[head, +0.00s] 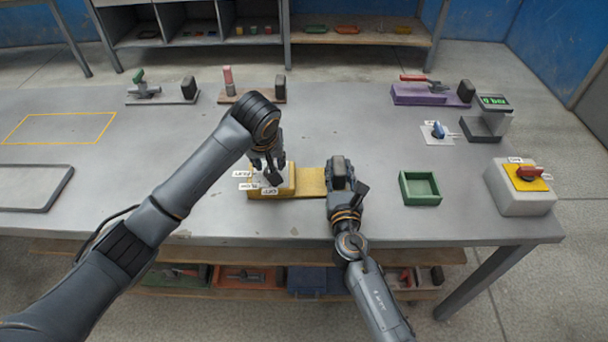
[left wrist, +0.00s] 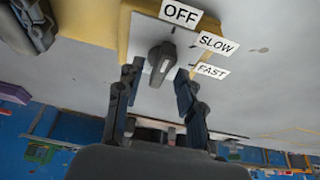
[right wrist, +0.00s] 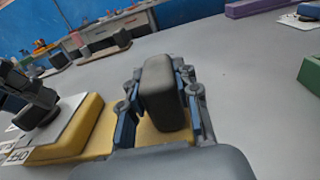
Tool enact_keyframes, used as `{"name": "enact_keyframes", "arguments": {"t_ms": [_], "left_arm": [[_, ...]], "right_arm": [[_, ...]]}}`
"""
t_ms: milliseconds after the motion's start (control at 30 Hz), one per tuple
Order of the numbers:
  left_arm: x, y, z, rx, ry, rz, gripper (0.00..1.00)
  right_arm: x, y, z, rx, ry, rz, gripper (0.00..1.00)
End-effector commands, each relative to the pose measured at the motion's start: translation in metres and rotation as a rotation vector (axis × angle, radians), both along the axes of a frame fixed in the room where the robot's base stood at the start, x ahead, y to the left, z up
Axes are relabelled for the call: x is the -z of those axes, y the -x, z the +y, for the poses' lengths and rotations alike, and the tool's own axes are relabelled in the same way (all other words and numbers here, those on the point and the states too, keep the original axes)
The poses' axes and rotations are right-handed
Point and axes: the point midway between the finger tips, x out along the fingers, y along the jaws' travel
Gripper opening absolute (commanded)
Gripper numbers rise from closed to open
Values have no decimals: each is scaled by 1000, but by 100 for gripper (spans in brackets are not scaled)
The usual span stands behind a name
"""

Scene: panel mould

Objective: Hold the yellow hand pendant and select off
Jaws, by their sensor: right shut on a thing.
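The yellow hand pendant (head: 312,182) lies on the table, with a pale dial plate at its left end. Its dark selector knob (left wrist: 161,62) sits beside the OFF, SLOW and FAST labels. My right gripper (head: 341,180) is shut on the pendant's dark upright grip block (right wrist: 161,92) at the right end.
A green tray (head: 420,188) and a grey box with a red switch (head: 528,174) stand to the right.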

Motion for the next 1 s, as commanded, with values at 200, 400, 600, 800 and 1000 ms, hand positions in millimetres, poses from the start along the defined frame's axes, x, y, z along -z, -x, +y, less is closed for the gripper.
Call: {"name": "enact_keyframes", "arguments": {"t_ms": [200, 400, 600, 800, 1000], "left_arm": [[-37, 14, -1, 2, 2, -6, 38], [-76, 30, -1, 1, 2, -4, 38], [-100, 40, -1, -1, 1, -2, 38], [-106, 44, -1, -1, -1, 0, 38], [-106, 44, -1, -1, -1, 0, 38]], "right_arm": [[0, 0, 0, 0, 0, 1, 0], [1, 0, 0, 0, 0, 1, 0], [1, 0, 0, 0, 0, 1, 0], [0, 0, 0, 0, 0, 1, 0], [0, 0, 0, 0, 0, 1, 0]]}}
